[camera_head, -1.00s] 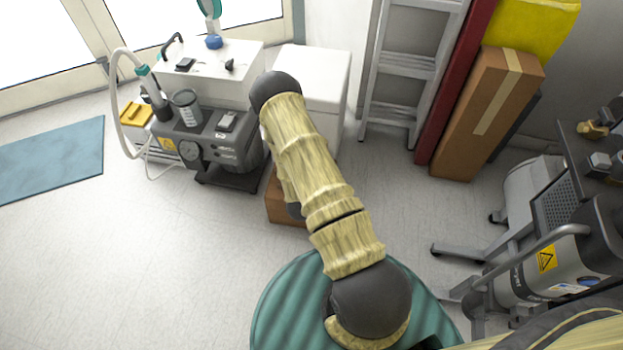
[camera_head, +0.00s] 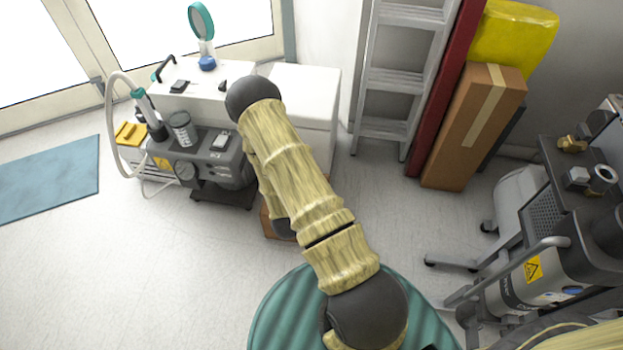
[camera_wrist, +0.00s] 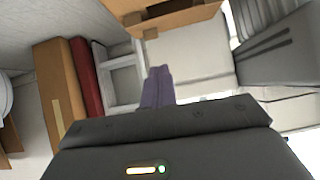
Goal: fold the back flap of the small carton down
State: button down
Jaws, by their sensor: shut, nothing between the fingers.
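A brown open carton (camera_wrist: 178,20), seemingly the small carton, is at the top of the wrist view, cut off by the picture's edge. In the head view, only a small part of a brown carton (camera_head: 268,222) shows beside my arm, which hides the rest. I cannot tell which flap is the back one. My gripper (camera_wrist: 158,76) shows in the wrist view as purple fingers, shut and empty. The fingertips are below the carton in the picture, with no clear contact. My gripper is hidden in the head view.
A grey compressor unit (camera_head: 205,155) stands left of my arm, near white cabinets (camera_head: 300,92). A ladder (camera_head: 392,80), a red panel (camera_head: 446,90) and a tall carton (camera_head: 474,130) lean at the back. A wheeled machine (camera_head: 540,260) stands right.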

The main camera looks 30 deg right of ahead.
jog(key=a+r+n+g+y+p, duration=0.1)
jog(key=a+r+y, duration=0.15)
jog(key=r, duration=0.65)
jog(key=a+r+n+g+y+p, duration=0.2)
jog(key=a+r, duration=0.2)
jog(key=r, duration=0.5)
jog(key=s+a+r+n+g+y+p, duration=0.1)
jog(key=s+r+n+g+p, duration=0.1)
jog(key=s+r, duration=1)
notch_tip(320, 180, up, 3)
jog(key=shift+s+a+r+n+g, duration=0.1)
jog(key=shift+s+a+n+g, duration=0.3)
jog(key=shift+n, duration=0.8)
jog(key=shift+w+y, duration=0.2)
jog(key=shift+y, duration=0.05)
